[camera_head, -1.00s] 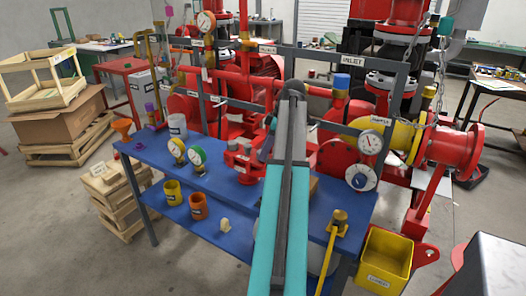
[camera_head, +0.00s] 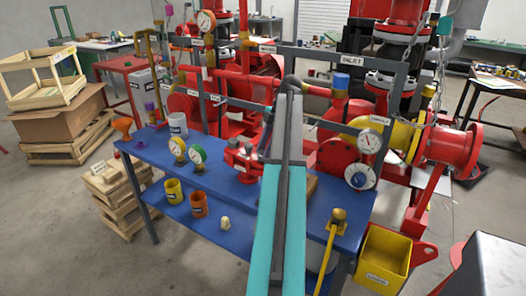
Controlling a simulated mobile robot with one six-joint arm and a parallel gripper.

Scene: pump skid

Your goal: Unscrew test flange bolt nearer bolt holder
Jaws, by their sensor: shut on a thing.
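The red test flange (camera_head: 238,158) stands on the blue bench, left of my arm. My arm reaches up the middle of the view and bends down behind itself. Only a narrow dark part of my gripper (camera_head: 262,152) shows beside the arm, at the right side of the flange. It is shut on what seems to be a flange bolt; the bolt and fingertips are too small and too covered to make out. A brown block (camera_head: 311,186) shows partly at the right of my arm; I cannot tell whether it is the bolt holder.
The blue bench (camera_head: 215,178) also carries gauges (camera_head: 197,155) and a grey cup (camera_head: 178,124). A grey pipe frame (camera_head: 335,53) stands behind it. A yellow bin (camera_head: 384,258) hangs at the right front. A yellow-handled tool (camera_head: 329,250) leans near the bench's front edge.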

